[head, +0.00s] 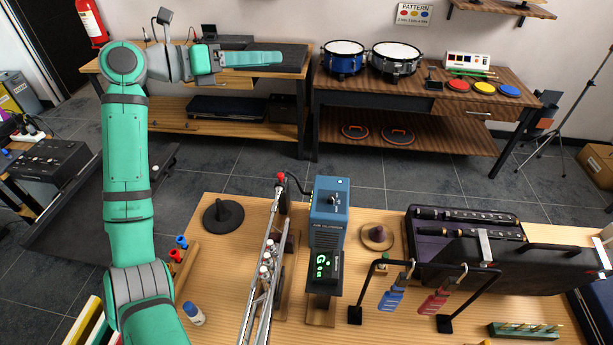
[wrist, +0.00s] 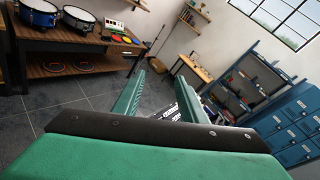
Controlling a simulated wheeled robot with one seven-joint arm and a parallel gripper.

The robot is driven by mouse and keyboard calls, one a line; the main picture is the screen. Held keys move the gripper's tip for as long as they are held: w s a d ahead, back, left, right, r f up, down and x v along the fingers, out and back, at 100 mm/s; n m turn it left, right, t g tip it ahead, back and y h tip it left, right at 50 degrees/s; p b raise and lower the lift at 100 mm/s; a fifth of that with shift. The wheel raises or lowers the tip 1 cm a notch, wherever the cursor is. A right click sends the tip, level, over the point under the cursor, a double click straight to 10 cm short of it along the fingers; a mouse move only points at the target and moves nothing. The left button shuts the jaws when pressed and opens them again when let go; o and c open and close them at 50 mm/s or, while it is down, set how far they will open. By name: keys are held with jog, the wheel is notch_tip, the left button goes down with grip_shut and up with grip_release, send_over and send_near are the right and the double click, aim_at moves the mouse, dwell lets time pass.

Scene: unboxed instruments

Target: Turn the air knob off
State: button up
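A blue box (head: 326,221) with a dark front stands upright on the near wooden table in the head view. A small knob (head: 333,200) with a pale mark sits on its sloped upper face; its exact setting is too small to tell. Lettering on the box seems to start with "AIR". A green "G" glows on the display (head: 322,264) below. My gripper (head: 281,58) is raised at the upper left of the head view, far from the box and pointing right. In the wrist view its two green fingers (wrist: 160,82) are apart with nothing between them. The box and knob are not in the wrist view.
A metal flute-like instrument on a stand (head: 265,265) with a red-tipped end is just left of the box. A wire rack (head: 440,262) with blue and red items and an open case (head: 400,225) are to the right. Drums (head: 397,56) stand on the far bench.

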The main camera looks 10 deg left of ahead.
jog(key=w+d+f+m+g+y, duration=0.1)
jog(key=d+f+m+g+y, duration=0.15)
jog(key=d+f, duration=0.4)
jog(key=m+g+y, duration=0.4)
jog(key=g+y, duration=0.3)
jog(key=y, duration=0.4)
send_over(331, 197)
notch_tip(331, 197, down, 19)
jog(key=shift+n, duration=0.35)
notch_tip(331, 197, down, 10)
jog(key=shift+w+d+f, duration=0.1)
jog(key=shift+d+f, duration=0.05)
jog(key=shift+f, duration=0.05)
grip_shut()
